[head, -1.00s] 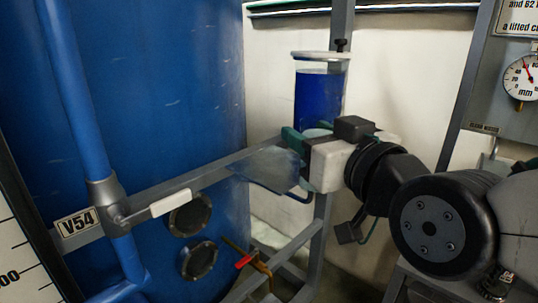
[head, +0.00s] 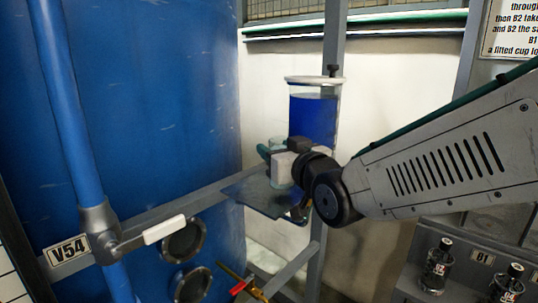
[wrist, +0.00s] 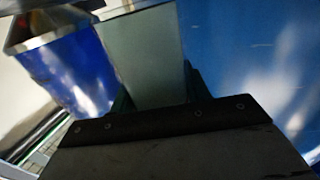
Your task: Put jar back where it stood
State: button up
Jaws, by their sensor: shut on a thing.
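My gripper (head: 272,152) is shut on a clear, pale greenish jar (head: 280,172), in the middle of the head view. The jar's lower part shows below the fingers, over or on a dark flat shelf plate (head: 258,197). I cannot tell whether its base touches the plate.
A glass cylinder of blue liquid (head: 313,117) stands close behind my gripper. A big blue tank (head: 150,100) is to the left, with a pipe and valve tagged V54 (head: 68,251). Dark bottles (head: 437,265) stand on a rack at lower right.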

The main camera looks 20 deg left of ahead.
jog(key=shift+f, duration=0.7)
jog(key=shift+f, duration=0.1)
jog(key=o, duration=1.1)
jog(key=shift+o, duration=0.2)
jog(key=shift+d, duration=0.1)
jog(key=v, duration=1.2)
